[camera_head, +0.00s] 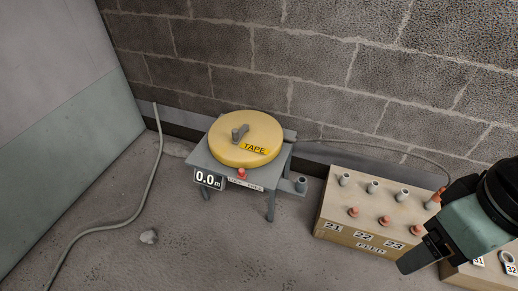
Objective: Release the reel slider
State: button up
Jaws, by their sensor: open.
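A yellow reel (235,145) marked TAPE, with a grey crank handle (240,132) on top, lies flat on a grey stand (200,155). A small red knob (241,173) sits at the stand's front edge, above a small label (245,186) whose lettering is hard to read. It may be the reel slider; its slot or travel cannot be made out. My gripper (422,256) is open at the lower right, in front of the feed box, well apart from the reel and the red knob. One dark finger shows clearly; the other is mostly hidden.
A display (207,180) reads 0.0 m. A tan FEED box (340,215) with grey stubs and red-orange plugs stands right of the reel, with another box partly behind my gripper. A thin cable runs along the wall.

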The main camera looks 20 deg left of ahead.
aim_at(242, 176)
jog(key=i+j+u, duration=0.2)
jog(key=u, duration=0.2)
jog(key=i+j+u, duration=0.15)
jog(key=u, duration=0.3)
jog(key=i+u, duration=0.4)
jog(key=k+j, duration=0.05)
